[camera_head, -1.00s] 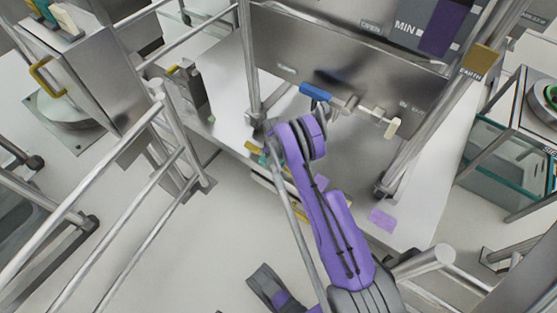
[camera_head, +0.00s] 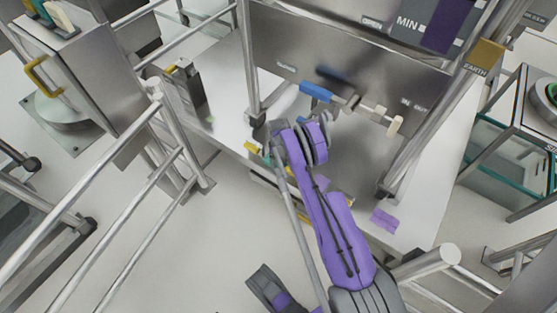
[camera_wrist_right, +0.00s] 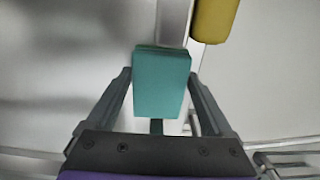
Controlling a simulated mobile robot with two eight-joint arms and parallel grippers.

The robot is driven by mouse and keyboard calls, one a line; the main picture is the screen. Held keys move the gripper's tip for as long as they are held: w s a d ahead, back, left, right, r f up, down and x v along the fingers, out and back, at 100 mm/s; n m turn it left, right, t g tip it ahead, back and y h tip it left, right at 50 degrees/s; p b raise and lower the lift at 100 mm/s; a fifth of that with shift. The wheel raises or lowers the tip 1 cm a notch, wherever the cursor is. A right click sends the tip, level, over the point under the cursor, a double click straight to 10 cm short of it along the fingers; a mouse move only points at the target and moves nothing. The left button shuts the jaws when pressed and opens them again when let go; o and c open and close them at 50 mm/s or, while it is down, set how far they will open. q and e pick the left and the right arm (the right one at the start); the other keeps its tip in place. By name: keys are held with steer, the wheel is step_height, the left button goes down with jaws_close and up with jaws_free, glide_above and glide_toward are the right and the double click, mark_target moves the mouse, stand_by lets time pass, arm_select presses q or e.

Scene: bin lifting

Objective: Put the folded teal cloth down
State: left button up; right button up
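The folded teal cloth (camera_wrist_right: 162,85) is a small block-like shape between the two fingers of my right gripper (camera_wrist_right: 162,80) in the right wrist view. Both fingers appear to press on its sides. In the head view only a sliver of teal (camera_head: 266,160) shows beside my purple right arm, at the front edge of the white surface. The right fingers are mostly hidden there. I cannot tell whether the cloth touches anything below it.
A yellow object (camera_wrist_right: 213,18) is just beyond the cloth, to its right in the wrist view. A steel panel with a blue-handled valve (camera_head: 316,92) stands behind my arm. A purple patch (camera_head: 385,220) lies on the white surface. Steel rails (camera_head: 140,140) stand at left.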

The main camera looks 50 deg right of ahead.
mark_target(278, 161)
steer(key=shift+o, duration=0.7)
steer(key=shift+r, duration=0.1)
steer(key=shift+r, duration=0.3)
step_height(278, 161, up, 12)
steer(key=p, duration=0.2)
steer(key=shift+f, duration=0.2)
